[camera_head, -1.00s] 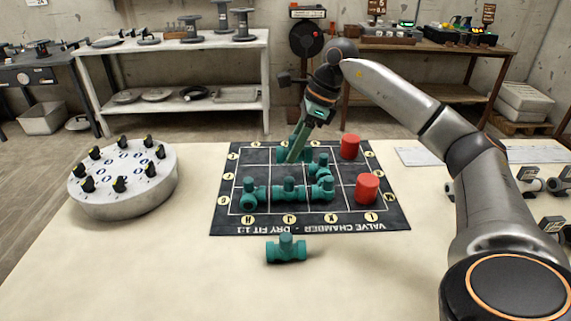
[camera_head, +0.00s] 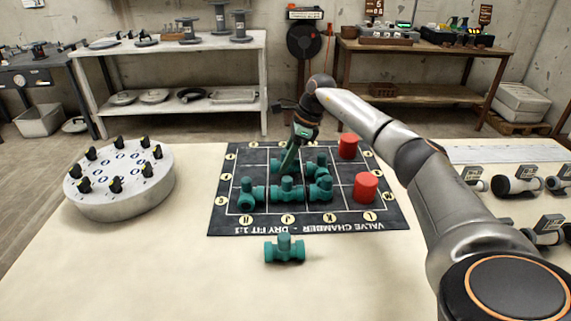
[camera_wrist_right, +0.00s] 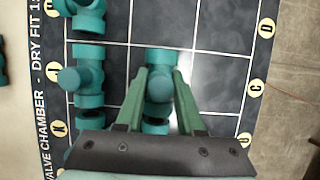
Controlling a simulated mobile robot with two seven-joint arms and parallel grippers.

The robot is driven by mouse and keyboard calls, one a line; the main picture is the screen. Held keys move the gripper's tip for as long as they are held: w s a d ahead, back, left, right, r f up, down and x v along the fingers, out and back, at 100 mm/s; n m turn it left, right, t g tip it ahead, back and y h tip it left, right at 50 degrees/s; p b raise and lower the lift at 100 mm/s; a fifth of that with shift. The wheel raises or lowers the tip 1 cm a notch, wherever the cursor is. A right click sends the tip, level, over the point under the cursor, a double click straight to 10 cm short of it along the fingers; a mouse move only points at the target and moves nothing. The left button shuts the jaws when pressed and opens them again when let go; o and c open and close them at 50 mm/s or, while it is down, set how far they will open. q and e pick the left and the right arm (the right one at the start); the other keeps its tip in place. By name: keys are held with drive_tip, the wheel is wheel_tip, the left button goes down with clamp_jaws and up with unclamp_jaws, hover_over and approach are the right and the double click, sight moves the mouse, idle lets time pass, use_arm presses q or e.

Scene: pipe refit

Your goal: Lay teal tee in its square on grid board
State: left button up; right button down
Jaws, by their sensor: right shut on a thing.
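My right gripper (camera_head: 287,167) is over the back-middle part of the dark grid board (camera_head: 225,222). Its green fingers are shut on a teal fitting, which looks like a teal tee (camera_wrist_right: 157,62) between them in the right wrist view. The held tee is within a grid cell outline there, on or just above the board; I cannot tell which. Other teal fittings stand in the front row, including one at the left (camera_head: 246,197) and a middle tee (camera_head: 287,190). Another teal tee (camera_head: 285,250) lies on the table in front of the board. My left gripper is not in view.
Two red cylinders, one at the back (camera_head: 348,147) and one at the front (camera_head: 366,188), stand on the board's right side. A round grey disc with black clips (camera_head: 118,200) is at the left. Grey fittings (camera_head: 517,186) lie at the right. The front-left table is clear.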

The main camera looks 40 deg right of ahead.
drive_tip(key=shift+f, duration=0.4)
drive_tip(key=shift+f, duration=0.2)
drive_tip(key=c, duration=0.5)
unclamp_jaws()
drive_tip(key=shift+d+r, duration=0.1)
drive_tip(key=shift+r, duration=0.4)
drive_tip(key=p+v, duration=0.2)
drive_tip(key=v, duration=0.9)
drive_tip(key=shift+s+r, duration=0.1)
drive_tip(key=shift+r, duration=0.1)
